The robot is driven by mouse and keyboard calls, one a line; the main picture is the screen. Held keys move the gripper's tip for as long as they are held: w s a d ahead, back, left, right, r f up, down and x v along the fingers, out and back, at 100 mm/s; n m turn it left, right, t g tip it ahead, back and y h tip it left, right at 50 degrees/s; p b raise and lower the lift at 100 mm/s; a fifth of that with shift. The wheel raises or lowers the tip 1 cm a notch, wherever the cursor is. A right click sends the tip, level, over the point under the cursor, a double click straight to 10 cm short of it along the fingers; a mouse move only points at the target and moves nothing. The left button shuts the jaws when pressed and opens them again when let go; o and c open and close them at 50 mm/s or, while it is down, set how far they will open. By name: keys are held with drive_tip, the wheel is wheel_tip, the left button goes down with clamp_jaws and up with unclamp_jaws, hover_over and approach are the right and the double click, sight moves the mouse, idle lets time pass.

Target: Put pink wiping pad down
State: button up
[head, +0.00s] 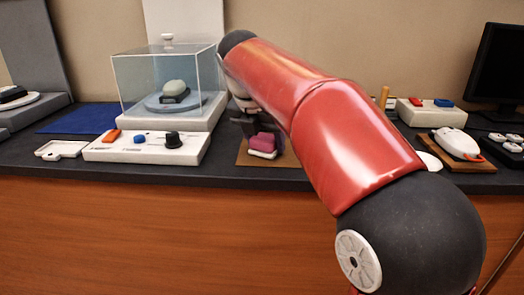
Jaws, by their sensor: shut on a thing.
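The pink wiping pad (262,142) is a small pink block with a pale layer under it. It is at or just above a brown mat (250,160) on the dark counter, left of my arm. My gripper (256,131) reaches down to the pad from above and is shut on it. The fingertips are small and partly hidden by the pad and my red arm. I cannot tell whether the pad touches the mat.
A glass case (135,85) on a white base stands left of my gripper. A white panel (110,150) with knobs lies in front of it. A blue mat (75,119) is farther left. A mouse-like device (457,143) and a monitor (503,68) are at right.

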drive_tip(key=shift+r, duration=0.1)
drive_tip(key=o, duration=1)
drive_tip(key=shift+c, duration=0.2)
drive_tip(key=shift+r+p, duration=0.3)
drive_tip(key=p+v, duration=0.3)
drive_tip(key=v, duration=0.8)
drive_tip(key=shift+s+r, duration=0.2)
